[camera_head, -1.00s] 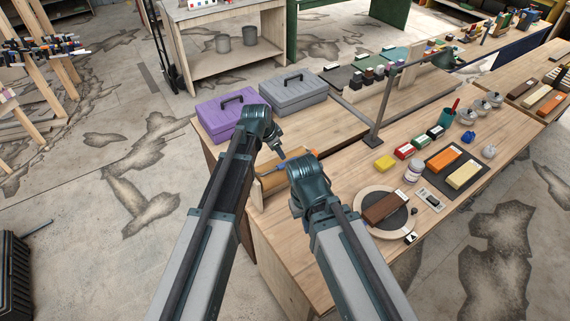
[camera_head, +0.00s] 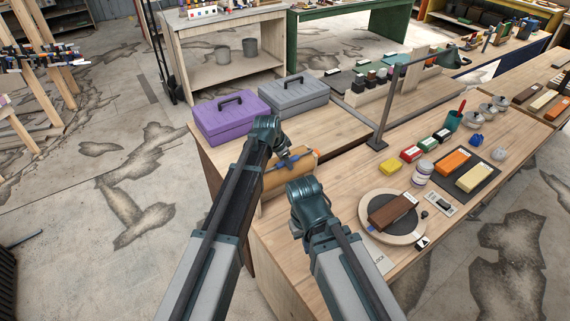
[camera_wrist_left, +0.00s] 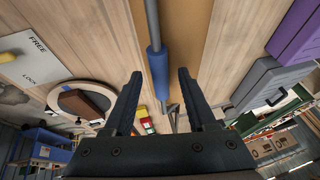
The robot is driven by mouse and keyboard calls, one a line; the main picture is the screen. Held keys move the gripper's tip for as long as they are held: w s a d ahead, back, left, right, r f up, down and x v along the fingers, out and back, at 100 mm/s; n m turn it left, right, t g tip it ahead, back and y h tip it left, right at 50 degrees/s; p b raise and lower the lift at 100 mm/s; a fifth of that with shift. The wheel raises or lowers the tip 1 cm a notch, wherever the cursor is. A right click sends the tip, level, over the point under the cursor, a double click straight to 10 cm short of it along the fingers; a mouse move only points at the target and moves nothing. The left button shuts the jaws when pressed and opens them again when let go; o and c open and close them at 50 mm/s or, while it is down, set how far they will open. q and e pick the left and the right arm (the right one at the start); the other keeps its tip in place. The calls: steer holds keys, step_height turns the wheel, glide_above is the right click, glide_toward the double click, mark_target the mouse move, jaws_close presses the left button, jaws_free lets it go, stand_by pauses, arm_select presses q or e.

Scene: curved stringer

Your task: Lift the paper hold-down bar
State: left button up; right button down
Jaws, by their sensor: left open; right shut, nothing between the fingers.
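The paper hold-down bar (camera_wrist_left: 152,18) is a thin grey rod with a blue sleeve (camera_wrist_left: 158,70); the sleeve also shows in the head view (camera_head: 290,158), over the brown paper roll (camera_head: 285,176) at the bench's left end. In the left wrist view my left gripper (camera_wrist_left: 158,88) is open, one finger on each side of the blue sleeve's line; I cannot tell whether they touch it. In the head view my left wrist covers part of the bar. My right gripper (camera_head: 313,207) is shut and empty beside the roll, its fingertips mostly hidden by its wrist.
A purple toolbox (camera_head: 227,122) and a grey toolbox (camera_head: 293,97) stand behind the roll. A round turntable (camera_head: 415,236) with a brown block is at the right, near a FREE/LOCK plate (camera_wrist_left: 38,62). A metal post (camera_head: 384,115) rises mid-bench. Bare wood lies between.

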arm_select(q)
jaws_close()
stand_by(1.4)
